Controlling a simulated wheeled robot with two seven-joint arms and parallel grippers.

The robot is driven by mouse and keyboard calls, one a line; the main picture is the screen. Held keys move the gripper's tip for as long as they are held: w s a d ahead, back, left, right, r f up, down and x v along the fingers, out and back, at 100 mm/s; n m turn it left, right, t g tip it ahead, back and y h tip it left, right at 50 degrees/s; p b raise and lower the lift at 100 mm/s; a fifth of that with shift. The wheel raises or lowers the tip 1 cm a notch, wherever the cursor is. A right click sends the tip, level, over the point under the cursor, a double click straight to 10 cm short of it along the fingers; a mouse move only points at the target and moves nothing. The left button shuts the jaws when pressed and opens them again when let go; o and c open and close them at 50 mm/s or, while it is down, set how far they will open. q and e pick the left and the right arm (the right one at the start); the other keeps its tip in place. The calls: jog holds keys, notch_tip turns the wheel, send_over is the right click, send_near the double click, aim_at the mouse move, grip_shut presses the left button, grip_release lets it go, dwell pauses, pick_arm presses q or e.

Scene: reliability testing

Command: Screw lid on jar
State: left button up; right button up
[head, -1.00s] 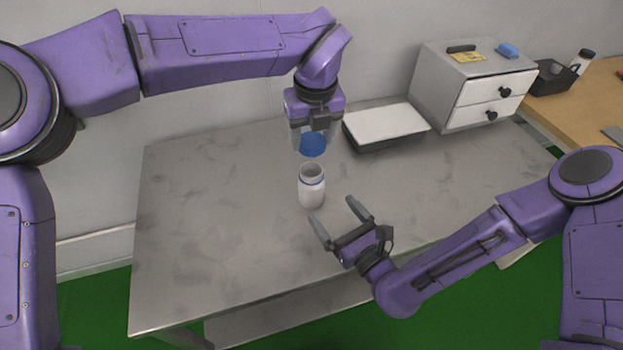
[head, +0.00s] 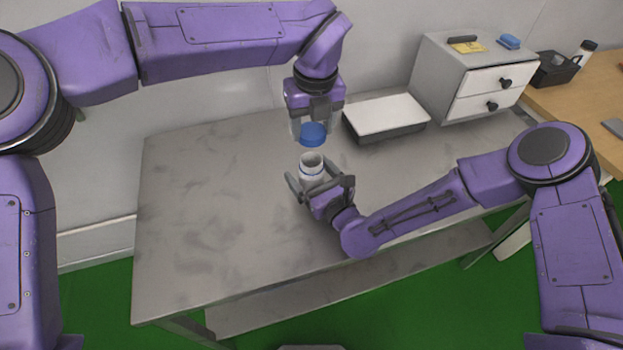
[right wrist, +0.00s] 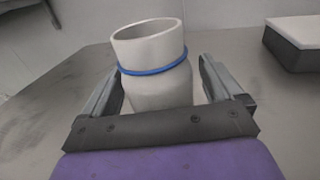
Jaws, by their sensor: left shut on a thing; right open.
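The white jar (head: 311,168) stands upright and open-topped on the grey table in the head view. In the right wrist view the jar (right wrist: 155,80) has a blue ring below its rim. The blue lid (head: 313,135) is above and slightly behind the jar, apart from it. My left gripper (head: 312,130) points down and is shut on the lid. My right gripper (head: 320,184) is open, with its fingers on either side of the jar. In the right wrist view the right gripper (right wrist: 158,85) shows gaps between its fingers and the jar.
A white-topped flat box (head: 386,115) lies on the table (head: 220,220) behind and right of the jar. A drawer cabinet (head: 470,80) stands at the back right. A wooden table (head: 590,90) with a black basket (head: 553,70) is beyond. The table's left side is clear.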

jog(key=shift+w+a, duration=0.35)
jog(key=shift+w, duration=0.15)
jog(key=c, duration=1.5)
pick_arm(q)
send_over(312, 153)
jog(key=s, duration=0.2)
jog(key=shift+s+f, duration=0.15)
jog(key=shift+f, duration=2.35)
jog(key=shift+f, duration=0.1)
jog(key=shift+f, duration=0.75)
jog(key=shift+f, duration=0.55)
